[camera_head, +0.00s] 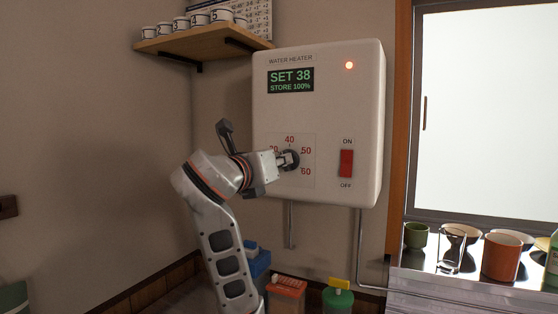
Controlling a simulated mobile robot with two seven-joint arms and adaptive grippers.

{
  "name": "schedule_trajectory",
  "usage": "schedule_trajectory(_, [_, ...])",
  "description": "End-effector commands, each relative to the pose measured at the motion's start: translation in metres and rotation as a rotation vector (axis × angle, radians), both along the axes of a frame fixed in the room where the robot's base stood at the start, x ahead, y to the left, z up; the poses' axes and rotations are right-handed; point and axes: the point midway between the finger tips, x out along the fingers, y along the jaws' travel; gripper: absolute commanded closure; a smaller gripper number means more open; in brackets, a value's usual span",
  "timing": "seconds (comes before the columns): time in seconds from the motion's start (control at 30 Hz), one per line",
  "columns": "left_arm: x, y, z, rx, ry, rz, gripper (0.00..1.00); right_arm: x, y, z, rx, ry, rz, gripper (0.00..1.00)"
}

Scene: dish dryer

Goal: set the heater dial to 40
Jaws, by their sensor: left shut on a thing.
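The white water heater (320,185) hangs on the wall. Its display (290,80) reads SET 38 and STORE 100%. The dial (291,158) is a dark round knob on the lower left of the heater, with a red scale around it; 40, 50 and 60 are readable, and the left number is partly hidden. My left gripper (284,160) is shut on the dial, and its body covers the lower left of the scale. The dial's pointer cannot be made out. My right gripper is not in view.
A red ON/OFF switch (346,163) sits right of the dial, below a lit lamp (349,65). A wooden shelf (205,42) with mugs is at upper left. Bins (286,296) stand below. Cups, including a terracotta one (501,257), stand on the right counter.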

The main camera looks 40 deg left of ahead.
Motion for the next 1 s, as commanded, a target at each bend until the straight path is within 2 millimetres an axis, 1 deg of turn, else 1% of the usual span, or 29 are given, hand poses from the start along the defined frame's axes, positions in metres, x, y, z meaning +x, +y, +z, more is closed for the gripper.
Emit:
schedule_trajectory(0.2, [0.0001,0.0000,0.0009,0.128,0.041,0.001,1.00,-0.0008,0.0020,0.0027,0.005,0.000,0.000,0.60])
schedule_trajectory(0.4, [0.0004,-0.0005,0.0006,0.197,0.063,0.001,1.00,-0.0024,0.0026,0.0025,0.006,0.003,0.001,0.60])
schedule_trajectory(1.0, [0.0004,-0.0005,0.0004,0.229,0.072,0.001,1.00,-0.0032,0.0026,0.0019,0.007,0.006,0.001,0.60])
